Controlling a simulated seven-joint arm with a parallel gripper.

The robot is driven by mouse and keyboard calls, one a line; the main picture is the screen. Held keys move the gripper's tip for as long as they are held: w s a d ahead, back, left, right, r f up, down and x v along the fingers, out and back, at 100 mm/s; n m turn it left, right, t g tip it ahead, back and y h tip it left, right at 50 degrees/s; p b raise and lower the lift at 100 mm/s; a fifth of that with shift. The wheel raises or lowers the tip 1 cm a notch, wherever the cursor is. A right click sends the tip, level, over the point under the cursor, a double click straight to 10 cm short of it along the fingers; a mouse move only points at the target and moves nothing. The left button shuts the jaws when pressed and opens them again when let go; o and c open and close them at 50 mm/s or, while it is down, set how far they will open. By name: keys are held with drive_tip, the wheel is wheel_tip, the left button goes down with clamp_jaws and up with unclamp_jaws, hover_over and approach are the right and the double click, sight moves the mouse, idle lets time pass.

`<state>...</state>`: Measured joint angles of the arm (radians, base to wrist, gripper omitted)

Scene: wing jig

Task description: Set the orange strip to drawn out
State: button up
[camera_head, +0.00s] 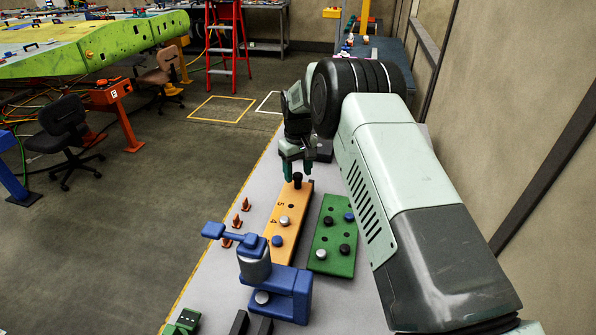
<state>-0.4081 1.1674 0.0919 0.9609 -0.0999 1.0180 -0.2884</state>
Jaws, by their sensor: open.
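The orange strip (279,227) lies lengthwise on the grey bench, with the numbers 5 and 4 printed along it. A black knob (297,179) stands at its far end. A dark hole, a silver knob (284,221) and a blue knob (277,241) follow toward the near end. The near end is partly hidden behind a blue clamp (290,290). My gripper (297,172) is open, pointing down over the far end of the strip, with its greenish fingertips close to the black knob. I cannot tell whether they touch the knob.
A green strip (326,263) with several black, silver and blue knobs lies just right of the orange one. Several small orange cones (237,221) stand to the left near the bench edge. The blue clamp's raised arm reaches left. My arm covers the bench's right side.

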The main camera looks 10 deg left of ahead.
wheel_tip(320, 180, up, 10)
drive_tip(key=shift+r, duration=0.25)
idle(0.3)
drive_tip(key=shift+s+d+f+t+y, duration=0.8)
drive_tip(key=shift+s+d+t+y, duration=0.8)
drive_tip(key=shift+s+d, duration=0.1)
drive_tip(key=x, duration=1)
drive_tip(key=shift+w, duration=0.1)
drive_tip(key=shift+c, duration=0.3)
clamp_jaws()
